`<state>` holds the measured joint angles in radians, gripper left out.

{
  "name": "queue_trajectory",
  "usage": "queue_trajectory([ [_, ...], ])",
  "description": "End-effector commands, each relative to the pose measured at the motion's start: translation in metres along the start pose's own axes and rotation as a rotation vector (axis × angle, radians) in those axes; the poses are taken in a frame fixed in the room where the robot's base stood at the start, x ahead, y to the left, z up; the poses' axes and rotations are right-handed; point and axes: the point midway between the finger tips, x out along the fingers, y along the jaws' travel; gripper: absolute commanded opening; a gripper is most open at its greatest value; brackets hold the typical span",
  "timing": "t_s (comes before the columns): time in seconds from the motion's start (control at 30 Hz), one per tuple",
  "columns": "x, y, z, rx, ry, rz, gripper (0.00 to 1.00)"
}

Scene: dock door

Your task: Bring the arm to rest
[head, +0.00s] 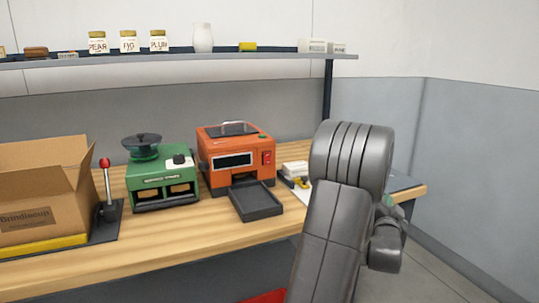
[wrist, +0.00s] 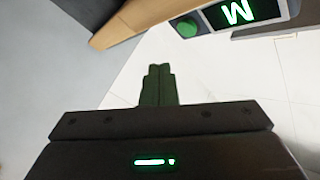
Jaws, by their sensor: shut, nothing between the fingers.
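My gripper (wrist: 158,84) shows in the wrist view with its two dark fingers together and nothing between them.
A wooden bench (head: 240,233) holds an open carton (head: 38,218), a red-knobbed lever (head: 105,185), a green machine (head: 160,182) and an orange machine (head: 236,155) with a dark tray (head: 256,200). A shelf (head: 180,58) with jars runs above.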

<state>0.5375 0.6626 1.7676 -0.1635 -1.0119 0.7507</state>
Motion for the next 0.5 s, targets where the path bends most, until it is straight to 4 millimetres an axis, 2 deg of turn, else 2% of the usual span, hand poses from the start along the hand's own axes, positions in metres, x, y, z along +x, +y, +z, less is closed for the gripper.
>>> queue_trajectory([
  [0.2, -0.025, 0.021, -0.016, -0.001, 0.003, 0.003, 0.00],
  [0.5, -0.038, 0.028, -0.027, 0.000, 0.000, 0.000, 0.00],
])
